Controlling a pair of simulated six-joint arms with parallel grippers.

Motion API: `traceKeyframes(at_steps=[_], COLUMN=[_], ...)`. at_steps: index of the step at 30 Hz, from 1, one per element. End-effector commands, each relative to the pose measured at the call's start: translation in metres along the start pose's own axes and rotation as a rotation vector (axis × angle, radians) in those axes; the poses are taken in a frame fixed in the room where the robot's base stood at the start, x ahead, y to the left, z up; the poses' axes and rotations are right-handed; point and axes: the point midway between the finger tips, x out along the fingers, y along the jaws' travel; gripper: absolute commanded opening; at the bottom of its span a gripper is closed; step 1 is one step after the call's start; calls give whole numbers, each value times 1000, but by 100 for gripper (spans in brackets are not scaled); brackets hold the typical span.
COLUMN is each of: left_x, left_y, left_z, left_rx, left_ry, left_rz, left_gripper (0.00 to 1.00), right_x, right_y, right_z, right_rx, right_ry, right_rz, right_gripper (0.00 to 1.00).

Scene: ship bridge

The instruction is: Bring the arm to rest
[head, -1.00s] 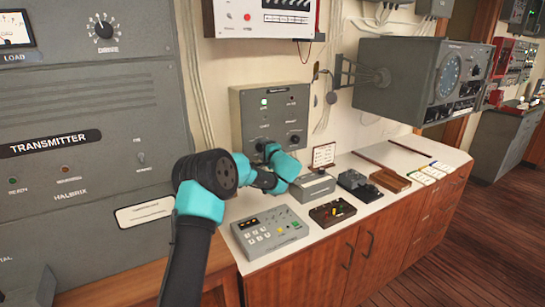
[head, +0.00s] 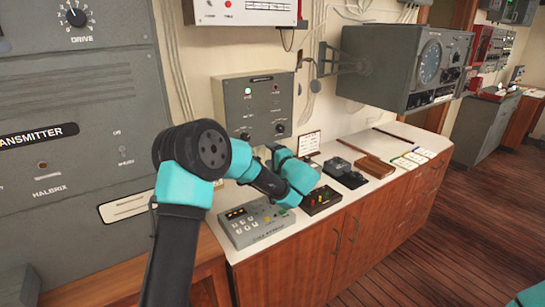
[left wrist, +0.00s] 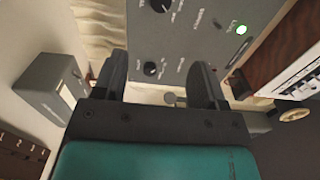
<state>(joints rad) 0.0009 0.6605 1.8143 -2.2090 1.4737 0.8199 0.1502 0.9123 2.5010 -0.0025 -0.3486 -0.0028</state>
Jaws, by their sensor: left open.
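My left gripper (left wrist: 160,82) is open, with nothing between its two dark fingers in the left wrist view. In the head view its teal wrist hangs over the counter, in front of the grey wall panel, and the fingers are mostly hidden behind it. The grey wall panel (head: 252,98) has a lit green lamp and several dark knobs. In the left wrist view the panel (left wrist: 185,45) is beyond the fingers, apart from them. My right gripper is not in view; a teal piece of my body shows at the head view's bottom right corner.
The white counter (head: 378,136) carries a grey keypad unit (head: 255,222), a dark box with coloured levers (head: 322,201), and a small upright card (head: 309,144). A grey radar-like unit (head: 400,65) juts from the wall. The transmitter cabinet (head: 75,90) stands left. The floor at right is clear.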

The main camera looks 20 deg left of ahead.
Motion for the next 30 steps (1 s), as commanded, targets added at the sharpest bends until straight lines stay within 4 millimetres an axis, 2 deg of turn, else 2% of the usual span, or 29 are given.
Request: traceKeyframes(at_steps=[5, 21, 23, 26, 30], left_x=[-10, -11, -14, -22, -47], left_y=[-1, 3, 9, 29, 73], left_z=[0, -1, -3, -9, -20], left_rx=[-1, 7, 20, 59, 141], left_ry=[0, 2, 4, 14, 46], left_rz=[-2, 15, 44, 138, 357], left_gripper=[65, 65, 65, 65, 65], right_x=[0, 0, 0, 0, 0], right_y=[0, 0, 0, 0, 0], right_z=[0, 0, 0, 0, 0], right_rx=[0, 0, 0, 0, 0], right_ry=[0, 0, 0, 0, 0], right_rz=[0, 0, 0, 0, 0], right_gripper=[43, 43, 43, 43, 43])
